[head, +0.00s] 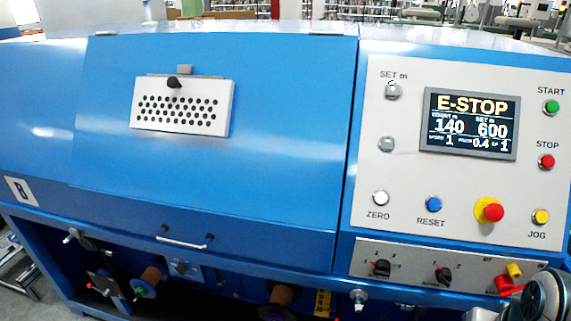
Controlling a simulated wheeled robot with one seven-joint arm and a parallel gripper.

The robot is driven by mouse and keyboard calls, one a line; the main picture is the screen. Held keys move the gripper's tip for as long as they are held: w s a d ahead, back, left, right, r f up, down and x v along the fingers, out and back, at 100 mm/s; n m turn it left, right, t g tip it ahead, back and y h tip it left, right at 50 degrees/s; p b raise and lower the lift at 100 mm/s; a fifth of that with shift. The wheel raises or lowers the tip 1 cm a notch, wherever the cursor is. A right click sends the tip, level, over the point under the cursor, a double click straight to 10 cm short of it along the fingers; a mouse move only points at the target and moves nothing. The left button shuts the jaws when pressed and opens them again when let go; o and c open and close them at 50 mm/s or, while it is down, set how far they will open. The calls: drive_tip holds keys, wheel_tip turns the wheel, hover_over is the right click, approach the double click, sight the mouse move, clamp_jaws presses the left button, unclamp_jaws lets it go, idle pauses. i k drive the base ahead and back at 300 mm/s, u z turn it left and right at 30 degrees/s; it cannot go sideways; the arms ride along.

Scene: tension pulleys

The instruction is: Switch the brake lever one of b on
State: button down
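A dark plate (107,284) with a small red tip sits below on the left. My gripper is not clearly visible; a grey and dark-red rounded part at the bottom right corner may be my arm.
The hinged blue cover (210,190) is closed, with a handle (184,243) at its lower edge. The display (469,123) reads E-STOP. Beside it are buttons and a red emergency stop (493,213). Rotary switches (382,268) sit below. Spools (148,282) hang in the dark space underneath.

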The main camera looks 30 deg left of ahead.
sight(106, 294)
drive_tip(key=u, duration=2.9)
drive_tip(key=i, duration=0.85)
drive_tip(key=u, duration=0.55)
drive_tip(key=i, duration=1.6)
drive_tip(key=z, duration=0.5)
drive_tip(key=i, duration=0.8)
drive_tip(key=z, duration=0.25)
